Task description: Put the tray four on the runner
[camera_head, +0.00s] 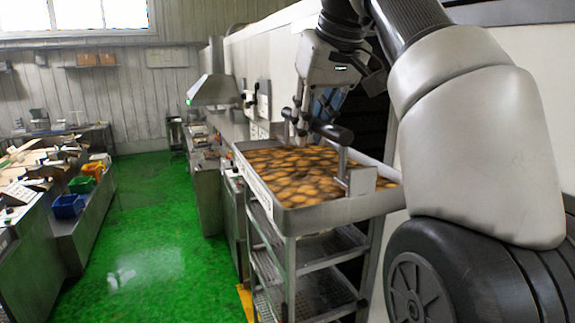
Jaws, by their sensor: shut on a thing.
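A wide metal tray (335,211) filled with many round golden-brown pieces is at the top of a metal rack. I see no number on it that I can read. A dark handle bar (336,133) with a metal upright stands above the tray's near right part. My gripper (303,122) reaches down from above and is shut on this bar. The fingertips are small and partly hidden. I cannot tell whether the tray rests on the rack or is just clear of it. No runner can be made out for certain.
The metal rack (291,262) has open lower shelves. A pale wall or machine housing is close behind it. Metal counters (208,187) stand beyond on the left. A cluttered bench with a blue bin (69,206) lines the far left. The green floor (150,230) between is clear.

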